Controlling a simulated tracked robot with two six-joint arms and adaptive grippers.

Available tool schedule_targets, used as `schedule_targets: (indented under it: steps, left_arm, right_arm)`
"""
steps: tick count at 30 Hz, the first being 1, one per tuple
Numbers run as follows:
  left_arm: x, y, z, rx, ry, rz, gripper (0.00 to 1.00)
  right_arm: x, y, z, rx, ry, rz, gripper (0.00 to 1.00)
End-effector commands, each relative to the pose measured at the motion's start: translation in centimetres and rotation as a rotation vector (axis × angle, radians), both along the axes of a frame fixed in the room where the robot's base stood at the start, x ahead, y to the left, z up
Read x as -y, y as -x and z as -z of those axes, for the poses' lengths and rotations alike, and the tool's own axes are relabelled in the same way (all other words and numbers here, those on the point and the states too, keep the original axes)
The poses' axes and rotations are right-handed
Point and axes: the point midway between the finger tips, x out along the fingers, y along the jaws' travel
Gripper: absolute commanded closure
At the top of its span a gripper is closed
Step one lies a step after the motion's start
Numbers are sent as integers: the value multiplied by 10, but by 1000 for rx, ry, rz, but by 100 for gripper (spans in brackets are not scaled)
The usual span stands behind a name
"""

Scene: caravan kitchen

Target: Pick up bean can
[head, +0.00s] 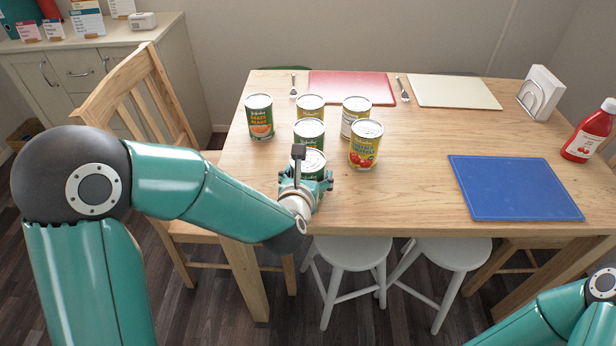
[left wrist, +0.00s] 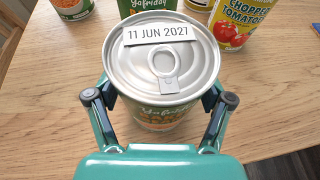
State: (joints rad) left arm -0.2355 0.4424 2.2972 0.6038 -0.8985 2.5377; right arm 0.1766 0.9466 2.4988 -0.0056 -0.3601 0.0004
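A green can with a silver lid (head: 313,160) stands at the front of the can group on the table. Another green can (head: 260,117), labelled baked beans, stands at the back left. My right gripper is out of view.
Close behind the held can stand another green can (head: 309,134), a chopped tomatoes can (head: 366,146) and two more cans (head: 310,105) (head: 354,114). A blue board (head: 515,188) and ketchup bottle (head: 589,133) are at right. The table's front left is clear.

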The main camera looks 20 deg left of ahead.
Motion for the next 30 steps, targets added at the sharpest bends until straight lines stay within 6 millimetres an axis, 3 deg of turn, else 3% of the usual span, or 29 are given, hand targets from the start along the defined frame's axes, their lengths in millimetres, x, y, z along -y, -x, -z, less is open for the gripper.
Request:
schedule_targets:
  steps: [1,9,22,26,30]
  left_arm:
    - [0,0,0,0,0,0,35]
    - [0,0,0,0,0,0,80]
    - [-1,0,-10,6,1,-4,82]
    - [-1,0,-22,7,0,-3,82]
    - [-1,-1,-46,11,1,-3,82]
  right_arm:
    - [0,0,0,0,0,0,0]
    - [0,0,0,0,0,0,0]
    - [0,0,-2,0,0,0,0]
    - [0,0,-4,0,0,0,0]
    - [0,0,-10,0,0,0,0]
